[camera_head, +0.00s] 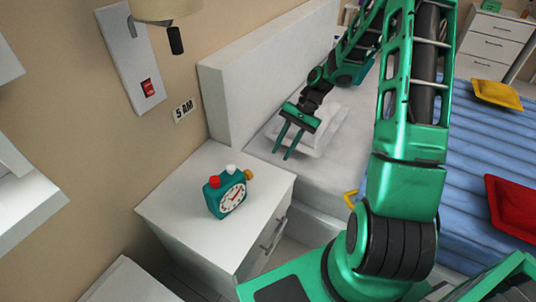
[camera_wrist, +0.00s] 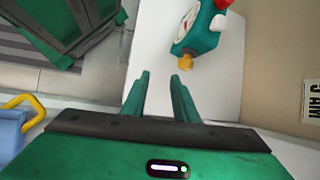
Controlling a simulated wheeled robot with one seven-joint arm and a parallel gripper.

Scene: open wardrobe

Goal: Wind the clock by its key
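A teal clock (camera_head: 226,195) with a white dial, a red button and a white button on top stands upright on the white nightstand (camera_head: 165,207). Its yellow-orange key (camera_head: 249,175) sticks out from its right side. My gripper (camera_head: 280,156) is open and empty, over the bed's head end to the right of the clock and apart from it. In the wrist view the clock (camera_wrist: 197,35) is at the top, with the key (camera_wrist: 186,63) pointing down towards my open gripper (camera_wrist: 160,77). The key lies just beyond the fingertips in that picture.
The white headboard (camera_head: 265,75) stands behind my gripper. A wall panel with a red switch (camera_head: 148,88) and a "5 AM" sign (camera_head: 184,110) are on the wall. The nightstand top around the clock is clear.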

